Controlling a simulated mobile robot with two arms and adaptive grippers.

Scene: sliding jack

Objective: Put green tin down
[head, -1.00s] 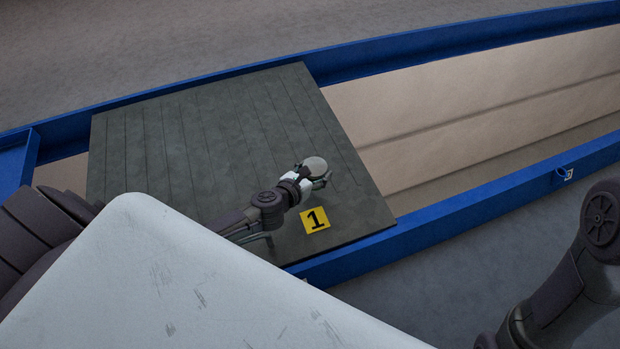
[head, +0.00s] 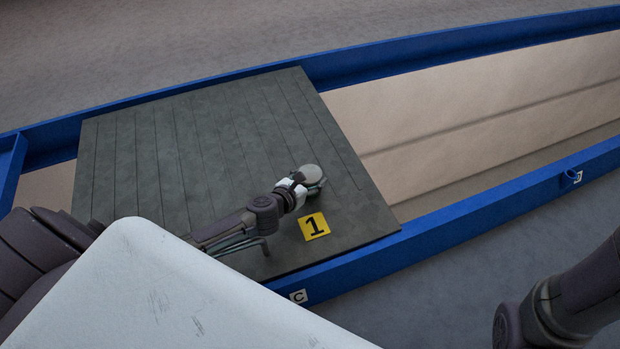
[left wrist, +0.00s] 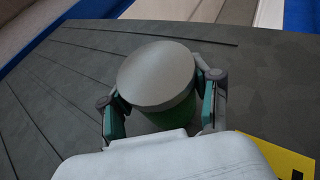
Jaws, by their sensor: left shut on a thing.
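The green tin (left wrist: 165,112) has a grey lid and green sides. In the left wrist view it stands between the two fingers of my left gripper (left wrist: 165,105), which is shut on it. In the head view the tin (head: 311,173) shows as a round grey lid at the tip of my left gripper (head: 308,184), over the dark grooved board. I cannot tell whether its base touches the board. My right arm comes in at the lower right of the head view, but its gripper is out of view.
The dark grooved board (head: 150,165) lies across a blue-railed frame (head: 440,228). A yellow marker with a 1 (head: 314,226) is on the board beside the gripper. Bare board extends left of the tin. A beige floor (head: 470,115) shows inside the frame at right.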

